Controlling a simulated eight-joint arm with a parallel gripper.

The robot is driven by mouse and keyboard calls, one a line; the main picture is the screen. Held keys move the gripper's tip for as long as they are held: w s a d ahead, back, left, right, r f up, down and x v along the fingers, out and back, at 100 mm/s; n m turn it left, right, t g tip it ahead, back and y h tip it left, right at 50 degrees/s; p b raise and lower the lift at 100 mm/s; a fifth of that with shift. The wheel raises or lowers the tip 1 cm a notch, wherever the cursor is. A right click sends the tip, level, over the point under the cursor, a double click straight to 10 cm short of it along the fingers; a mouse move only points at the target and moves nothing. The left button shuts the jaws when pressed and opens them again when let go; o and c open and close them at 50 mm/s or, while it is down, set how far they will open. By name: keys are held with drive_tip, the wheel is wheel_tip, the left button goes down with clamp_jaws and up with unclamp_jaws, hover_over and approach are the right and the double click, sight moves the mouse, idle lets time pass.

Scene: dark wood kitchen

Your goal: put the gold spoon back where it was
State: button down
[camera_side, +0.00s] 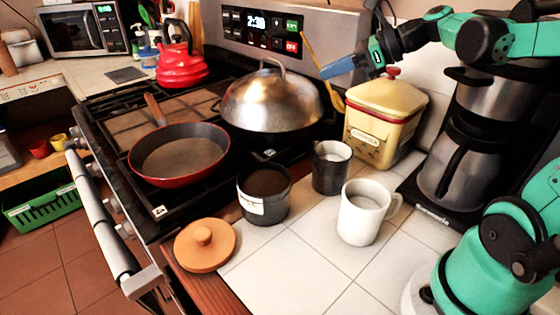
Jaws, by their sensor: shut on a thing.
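The gold spoon (314,63) hangs in the air above the back right of the stove, its thin handle up and its bowl end low, slightly tilted. My gripper (328,71) comes in from the right with blue fingers and is shut on the spoon partway along its length. The spoon's lower end is beside the left edge of the cream canister (381,124) with its red-knobbed lid. Whether the spoon touches the canister or the stove's back cannot be told from this view.
A domed steel lid (271,100) covers a pan left of the spoon. A dark pot (264,194), a small dark cup (331,168), a white mug (365,212) and a terracotta lid (205,247) stand in front. A coffee maker (455,145) is at right. Front tiles are clear.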

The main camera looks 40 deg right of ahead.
drive_tip(key=shift+w+a, duration=0.3)
drive_tip(key=shift+a, duration=0.05)
drive_tip(key=w+a+r+m+t+h, duration=0.1)
drive_tip(key=w+a+r, duration=0.1)
drive_tip(key=a, duration=0.2)
drive_tip(key=w+a+r+m+h, duration=0.1)
drive_tip(key=w+a+r, duration=0.1)
drive_tip(key=w+a, duration=0.15)
drive_tip(key=n+g+h, duration=0.4)
drive_tip(key=n+g, duration=0.7)
drive_tip(key=n, duration=2.1)
hover_over(272, 306)
wheel_tip(272, 306, down, 7)
drive_tip(key=shift+f, duration=0.1)
wheel_tip(272, 306, down, 20)
drive_tip(key=shift+r, duration=0.25)
